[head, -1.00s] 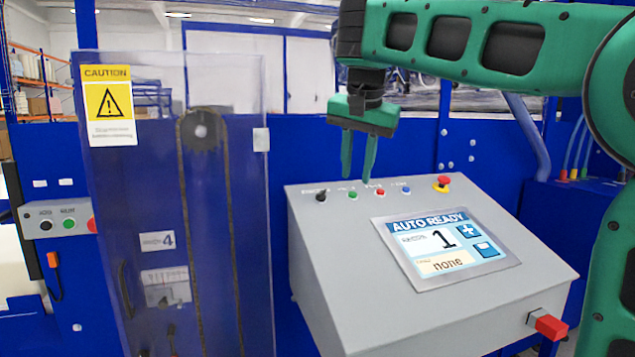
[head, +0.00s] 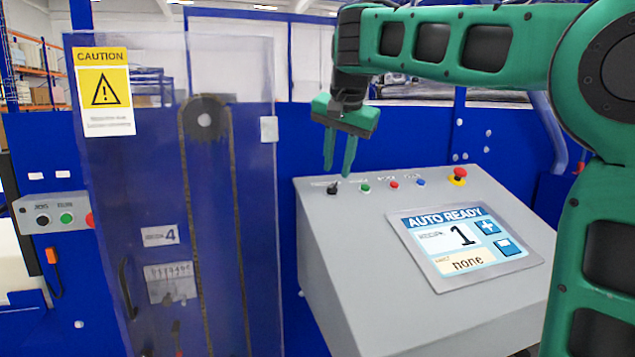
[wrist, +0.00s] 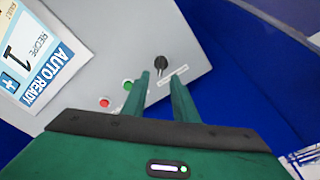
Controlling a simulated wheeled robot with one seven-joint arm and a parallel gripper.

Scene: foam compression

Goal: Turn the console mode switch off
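The console (head: 345,250) is a grey sloped box with a screen (head: 462,240) reading AUTO READY, 1 and none. The mode switch, a black knob (head: 333,188), sits at the left end of the row along the console's top edge. It also shows in the wrist view (wrist: 162,64), just beyond the fingertips. My gripper (head: 338,172) points down above the black knob, its two green fingers slightly apart with nothing visible between them. In the wrist view the fingers (wrist: 160,78) are apart, with the knob between their directions. Whether they touch it cannot be told.
Green (head: 364,189), red (head: 394,184) and blue (head: 421,182) buttons and a red emergency knob (head: 459,176) lie right of the switch. A transparent guard door (head: 130,215) with a caution sign stands close on the left. A blue wall panel is behind.

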